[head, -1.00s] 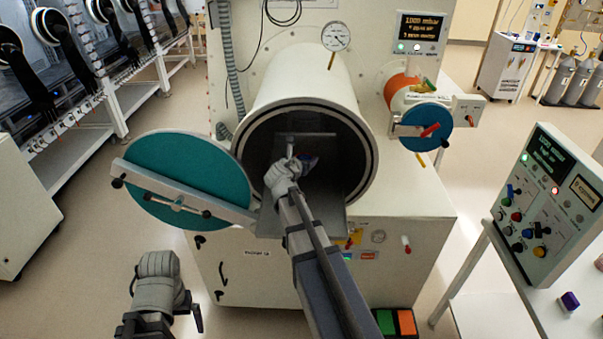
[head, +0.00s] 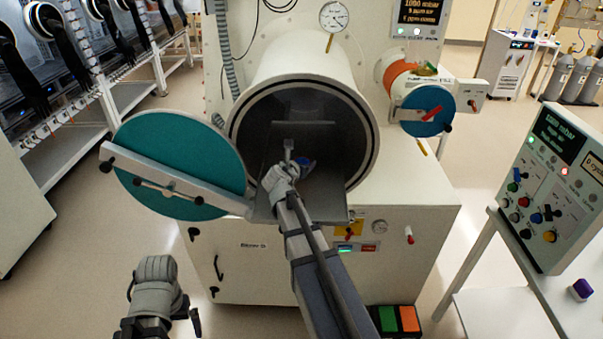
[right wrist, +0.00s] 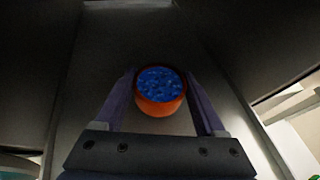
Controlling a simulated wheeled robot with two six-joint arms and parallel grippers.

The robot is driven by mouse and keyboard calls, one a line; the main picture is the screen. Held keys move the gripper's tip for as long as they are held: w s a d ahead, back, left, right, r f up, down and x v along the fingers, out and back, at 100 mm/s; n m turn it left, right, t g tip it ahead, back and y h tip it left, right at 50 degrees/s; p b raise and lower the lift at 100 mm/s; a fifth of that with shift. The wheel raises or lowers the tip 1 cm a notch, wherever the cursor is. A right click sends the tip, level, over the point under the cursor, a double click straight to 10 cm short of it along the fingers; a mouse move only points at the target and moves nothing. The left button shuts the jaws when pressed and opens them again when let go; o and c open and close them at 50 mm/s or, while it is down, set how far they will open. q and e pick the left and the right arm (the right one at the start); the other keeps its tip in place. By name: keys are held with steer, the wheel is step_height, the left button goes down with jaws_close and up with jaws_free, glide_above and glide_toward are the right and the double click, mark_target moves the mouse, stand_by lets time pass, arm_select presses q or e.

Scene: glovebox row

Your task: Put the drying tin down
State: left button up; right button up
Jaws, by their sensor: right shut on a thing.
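The drying tin is an orange round tin (right wrist: 160,105) full of blue beads, in the right wrist view. It is between the two fingers of my right gripper (right wrist: 160,100), which is shut on it. In the head view, my right gripper (head: 289,150) is at the mouth of the open round chamber (head: 372,130), above the grey tray (head: 325,200). A small blue part of the tin shows there beside the fingers. I cannot tell whether its base touches the tray. My left gripper (head: 158,285) is low at the left, away from the chamber; its fingers do not show clearly.
The teal round door (head: 175,160) stands open left of the chamber. A smaller port with a blue disc (head: 427,110) is at the right. A control panel (head: 550,190) stands on a white table (head: 560,310) at far right. Floor is free at left.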

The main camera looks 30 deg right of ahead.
arm_select(q)
steer(key=shift+f+b, duration=0.65)
steer(key=shift+f, duration=0.45)
arm_select(e)
steer(key=shift+f, duration=1.15)
arm_select(q)
steer(key=shift+f, duration=0.1)
arm_select(e)
steer(key=shift+f, duration=0.1)
steer(key=shift+f, duration=0.15)
steer(key=o, duration=1.4)
steer(key=shift+r, duration=0.4)
arm_select(q)
step_height(320, 180, up, 5)
steer(key=p, duration=0.4)
steer(key=shift+f+p, duration=0.1)
steer(key=shift+p, duration=0.2)
arm_select(e)
steer(key=v, duration=1.2)
